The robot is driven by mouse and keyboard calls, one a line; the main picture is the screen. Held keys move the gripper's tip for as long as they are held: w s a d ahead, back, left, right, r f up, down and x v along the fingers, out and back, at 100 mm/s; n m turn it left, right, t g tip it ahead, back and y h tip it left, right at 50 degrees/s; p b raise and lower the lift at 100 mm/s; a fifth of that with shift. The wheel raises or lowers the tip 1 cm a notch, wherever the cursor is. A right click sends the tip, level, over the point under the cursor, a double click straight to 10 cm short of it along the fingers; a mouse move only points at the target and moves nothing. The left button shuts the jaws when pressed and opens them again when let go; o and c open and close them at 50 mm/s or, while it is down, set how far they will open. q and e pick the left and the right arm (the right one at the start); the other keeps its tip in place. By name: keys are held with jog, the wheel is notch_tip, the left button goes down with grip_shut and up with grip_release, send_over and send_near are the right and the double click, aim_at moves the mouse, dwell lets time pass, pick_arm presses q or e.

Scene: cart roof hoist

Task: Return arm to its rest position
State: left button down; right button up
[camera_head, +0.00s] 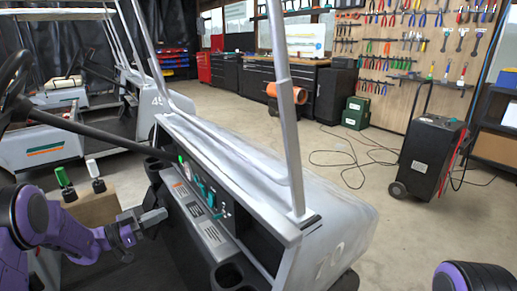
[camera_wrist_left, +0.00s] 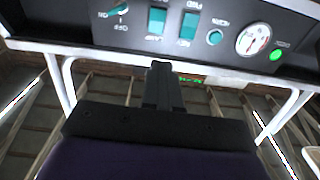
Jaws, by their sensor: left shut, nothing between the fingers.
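My left arm (camera_head: 60,232), purple and black, comes in from the lower left. Its left gripper (camera_head: 150,217) is beside the near side of the cart's dashboard (camera_head: 212,235), with nothing held. In the left wrist view the fingers (camera_wrist_left: 163,75) are shut together, pointing at the panel (camera_wrist_left: 130,35) and apart from its switches as far as I can tell. That panel shows teal rocker switches (camera_wrist_left: 157,20), a round gauge (camera_wrist_left: 253,40) and a lit green lamp (camera_wrist_left: 275,55). A purple and black part of my right arm (camera_head: 475,277) shows at the lower right; its gripper is out of view.
Grey roof posts (camera_head: 284,110) rise from the cart front (camera_head: 330,215). A steering wheel (camera_head: 14,85) is at the left edge. A black wheeled unit (camera_head: 428,155) stands right, with open floor between.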

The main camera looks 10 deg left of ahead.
pick_arm(q)
jog(key=s+d+f+n+g+y+p, duration=0.1)
jog(key=s+d+f+n+y+p, duration=0.15)
jog(key=s+f+n+y, duration=0.35)
jog(key=s+d+f+n+y+p, duration=0.1)
jog(key=s+f+n+y+p, duration=0.2)
jog(key=f+n+y, duration=0.55)
jog(key=s+d+f+g+p, duration=0.1)
jog(key=s+d+g+p, duration=0.1)
jog(key=s, duration=0.7)
jog(key=s+d+f+g+y+p, duration=0.1)
jog(key=s+g, duration=0.3)
jog(key=s, duration=0.6)
jog(key=s+d+f+g+p, duration=0.2)
jog(key=s+d+g+p, duration=0.1)
jog(key=s, duration=0.6)
jog(key=shift+s+n+g, duration=0.15)
jog(key=shift+n+g, duration=0.15)
jog(key=shift+n, duration=0.15)
